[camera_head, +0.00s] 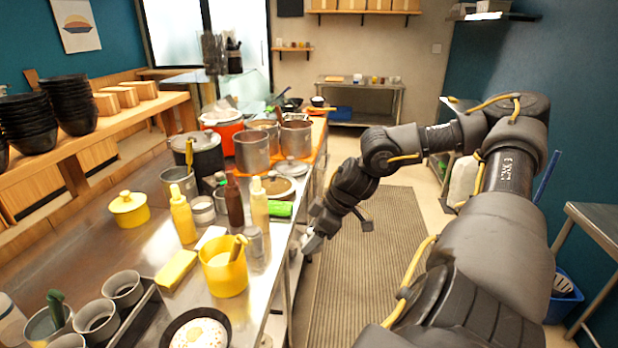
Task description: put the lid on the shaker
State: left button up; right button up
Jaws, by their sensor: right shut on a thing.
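My right arm comes in from the right, and its gripper (314,236) is just off the right edge of the steel counter. It is shut on a small pale grey thing, mostly hidden by the fingers; I cannot tell whether this is the lid. A small grey metal cylinder (254,243), which looks like the shaker, stands upright on the counter near that edge, left of the gripper and apart from it. I cannot make out whether its top is covered. My left gripper is not in view.
A yellow tub (223,268), a yellow squeeze bottle (183,218), a brown bottle (234,203) and a pale yellow bottle (259,206) crowd around the cylinder. Steel pots (252,152) stand farther back. A ribbed mat (372,265) covers the clear floor right of the counter.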

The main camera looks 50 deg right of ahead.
jog(key=shift+w+r, duration=0.25)
jog(key=shift+r, duration=0.3)
jog(key=w+a+r+p, duration=0.3)
jog(key=w+r+p, duration=0.4)
jog(key=w, duration=0.4)
jog(key=w+f+p, duration=0.1)
jog(key=w+f, duration=0.1)
jog(key=w, duration=0.1)
jog(key=w+f+p, duration=0.2)
jog(key=w, duration=0.1)
jog(key=w+f+p, duration=0.2)
jog(key=w, duration=0.1)
jog(key=shift+w+a, duration=0.2)
jog(key=shift+w, duration=0.2)
jog(key=shift+s+d+f, duration=0.25)
jog(key=shift+d, duration=0.3)
jog(key=shift+s+d+f, duration=0.2)
jog(key=shift+d+f, duration=0.05)
jog(key=shift+d, duration=0.3)
jog(key=shift+a+f, duration=0.1)
